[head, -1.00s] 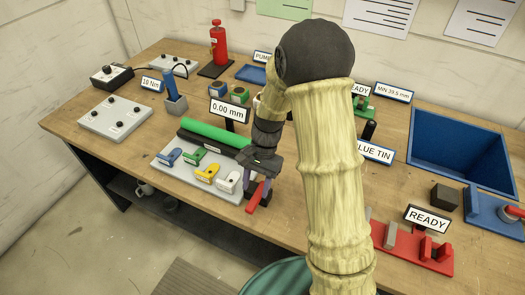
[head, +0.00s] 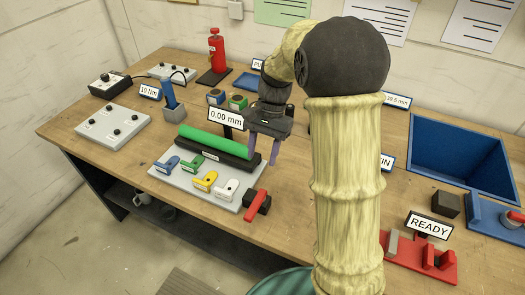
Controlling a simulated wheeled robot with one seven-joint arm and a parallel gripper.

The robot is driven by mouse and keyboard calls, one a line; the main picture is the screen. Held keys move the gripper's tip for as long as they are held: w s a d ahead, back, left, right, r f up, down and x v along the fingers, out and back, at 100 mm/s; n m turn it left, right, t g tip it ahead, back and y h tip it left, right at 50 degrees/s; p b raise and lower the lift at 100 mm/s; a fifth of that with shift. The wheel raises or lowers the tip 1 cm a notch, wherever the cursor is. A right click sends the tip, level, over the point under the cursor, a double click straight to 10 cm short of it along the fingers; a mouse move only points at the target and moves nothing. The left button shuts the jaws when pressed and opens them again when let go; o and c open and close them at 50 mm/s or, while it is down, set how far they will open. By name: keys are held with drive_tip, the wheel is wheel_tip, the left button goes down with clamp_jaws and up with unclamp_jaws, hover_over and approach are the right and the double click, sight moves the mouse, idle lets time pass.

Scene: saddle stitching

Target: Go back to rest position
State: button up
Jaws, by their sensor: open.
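My gripper (head: 264,152) is open and empty, with its two purple fingers pointing down. It hangs above the workbench (head: 85,150), just right of the green roll (head: 215,142) and behind the red-handled black tool (head: 257,205). The red-handled tool stands on the bench at the right end of the grey tray (head: 180,184), apart from the fingers. My arm hides part of the middle and right of the bench.
A 0.00 mm sign (head: 226,118) stands close to my gripper. A deep blue bin (head: 455,150) and a red fixture with a READY sign (head: 428,225) are at the right.

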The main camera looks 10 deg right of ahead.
drive_tip(key=s+d+f+n+t+h, duration=0.1)
drive_tip(key=s+d+f+n+t, duration=0.1)
drive_tip(key=s, duration=0.4)
drive_tip(key=s+d+f+n+t+h, duration=0.1)
drive_tip(key=s+d+f+n+t, duration=0.1)
drive_tip(key=s+d+n+t, duration=0.1)
drive_tip(key=s+n+t, duration=0.1)
drive_tip(key=s+n, duration=0.1)
drive_tip(key=shift+s+h, duration=0.3)
drive_tip(key=shift+s, duration=0.1)
drive_tip(key=shift+d, duration=0.1)
